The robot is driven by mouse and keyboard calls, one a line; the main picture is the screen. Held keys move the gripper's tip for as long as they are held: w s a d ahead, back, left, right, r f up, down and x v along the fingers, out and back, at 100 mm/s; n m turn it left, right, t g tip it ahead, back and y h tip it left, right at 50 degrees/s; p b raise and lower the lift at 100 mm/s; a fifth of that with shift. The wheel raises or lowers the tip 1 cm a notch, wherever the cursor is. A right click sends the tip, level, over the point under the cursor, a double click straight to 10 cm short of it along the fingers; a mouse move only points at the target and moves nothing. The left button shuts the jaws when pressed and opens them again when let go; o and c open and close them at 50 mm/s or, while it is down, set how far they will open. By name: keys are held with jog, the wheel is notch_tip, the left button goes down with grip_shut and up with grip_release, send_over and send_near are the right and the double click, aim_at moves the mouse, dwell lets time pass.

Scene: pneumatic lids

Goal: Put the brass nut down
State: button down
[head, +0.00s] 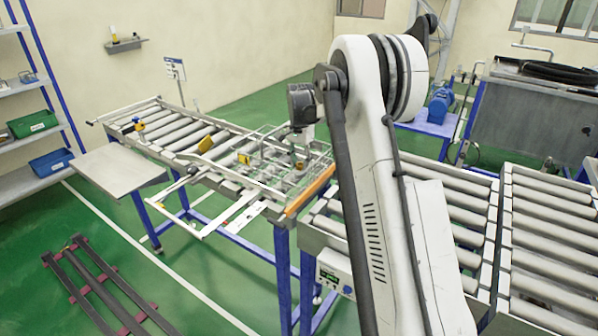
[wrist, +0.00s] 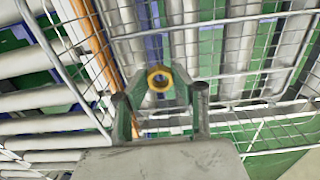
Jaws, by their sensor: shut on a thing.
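The brass nut (wrist: 151,79) is a small yellow ring with an open hole, seen in the wrist view between the tips of my gripper (wrist: 160,82). My gripper is shut on it, with one finger at each side. The nut is over a wire basket (wrist: 235,75), whose mesh and rims surround it in the picture. How high the nut is above the basket floor I cannot tell. In the head view the wire basket (head: 268,143) stands on the roller conveyor, below my wrist. The nut and fingertips are too small to make out surely there.
The roller conveyor (head: 160,122) runs to the left, with small yellow pieces (head: 205,143) on or beside it. An orange strip (head: 308,190) edges its near end. A grey side table (head: 118,168) stands at the left. More rollers (head: 550,212) lie at the right.

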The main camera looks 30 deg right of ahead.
aim_at(300, 164)
jog(key=shift+f, duration=1.8)
jog(key=shift+f, duration=0.2)
jog(key=c, duration=1.4)
grip_release()
jog(key=shift+c, duration=0.2)
jog(key=shift+r, duration=0.1)
jog(key=shift+r, duration=0.15)
